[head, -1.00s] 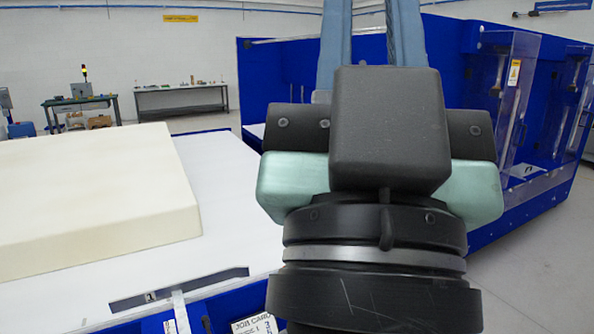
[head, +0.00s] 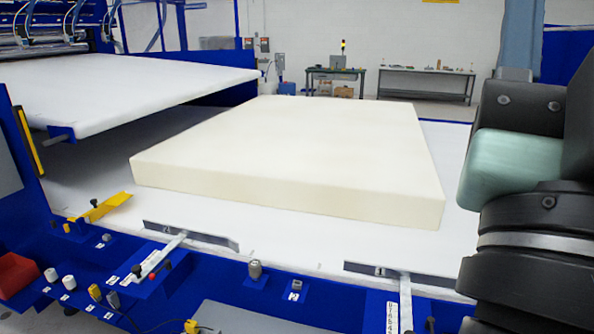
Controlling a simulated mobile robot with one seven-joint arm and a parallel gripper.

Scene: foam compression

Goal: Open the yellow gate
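A yellow piece (head: 107,207), which looks like the yellow gate, is at the left front corner of the white table (head: 240,222) in the head view. It is a low, slanted yellow plate beside a black knob, near the table's front edge. I cannot tell whether it is open or shut. Part of my arm, black with a pale green section, fills the right edge of the view. The fingers of my gripper are not seen, and my arm is far to the right of the yellow piece.
A thick cream foam block (head: 300,150) lies on the table. A raised white platform (head: 130,85) stands at back left. A blue front panel (head: 200,290) carries knobs, levers and a red bin (head: 17,273). A yellow-edged blue post (head: 30,140) stands left.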

